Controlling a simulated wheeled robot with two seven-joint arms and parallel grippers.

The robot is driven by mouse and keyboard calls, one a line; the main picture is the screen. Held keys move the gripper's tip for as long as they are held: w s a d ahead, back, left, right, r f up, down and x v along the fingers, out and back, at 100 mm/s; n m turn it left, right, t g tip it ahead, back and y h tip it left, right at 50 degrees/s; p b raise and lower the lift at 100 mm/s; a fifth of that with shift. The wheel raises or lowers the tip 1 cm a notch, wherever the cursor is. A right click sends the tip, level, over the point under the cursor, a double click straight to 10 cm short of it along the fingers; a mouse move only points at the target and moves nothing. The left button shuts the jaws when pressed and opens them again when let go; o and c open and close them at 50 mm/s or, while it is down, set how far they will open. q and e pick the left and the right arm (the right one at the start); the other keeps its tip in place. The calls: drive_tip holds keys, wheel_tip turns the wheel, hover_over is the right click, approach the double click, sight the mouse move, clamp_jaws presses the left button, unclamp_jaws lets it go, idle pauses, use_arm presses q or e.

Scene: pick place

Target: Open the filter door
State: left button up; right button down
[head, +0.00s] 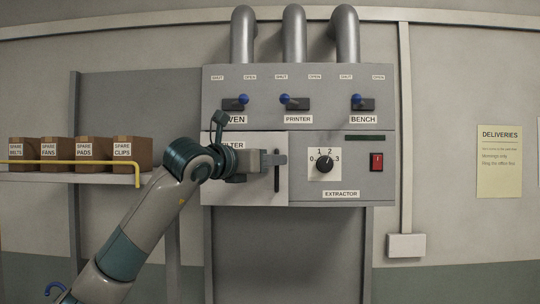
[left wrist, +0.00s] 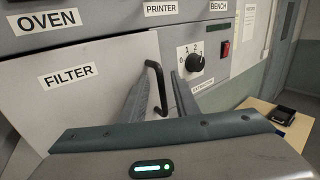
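The filter door (head: 218,170) is a light grey panel labelled FILTER at the lower left of the wall unit; it also shows in the left wrist view (left wrist: 60,110). It looks closed or nearly so; I cannot tell a small gap. Its black upright bar handle (head: 277,182) is near its right edge. In the left wrist view the handle (left wrist: 152,66) stands between my two fingers. My left gripper (head: 274,159) is at the handle, its fingers (left wrist: 165,95) apart on either side, with space visible between them and the bar. My right gripper is not in view.
Above the door are blue-knobbed levers for oven, printer (head: 296,103) and bench. Right of it are an extractor dial (head: 324,164) and a red switch (head: 376,162). A shelf with several boxes (head: 90,153) and a yellow rail (head: 70,162) is at left.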

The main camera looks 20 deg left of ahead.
use_arm(q)
drive_tip(key=shift+w, duration=0.1)
drive_tip(key=shift+c, duration=0.3)
clamp_jaws()
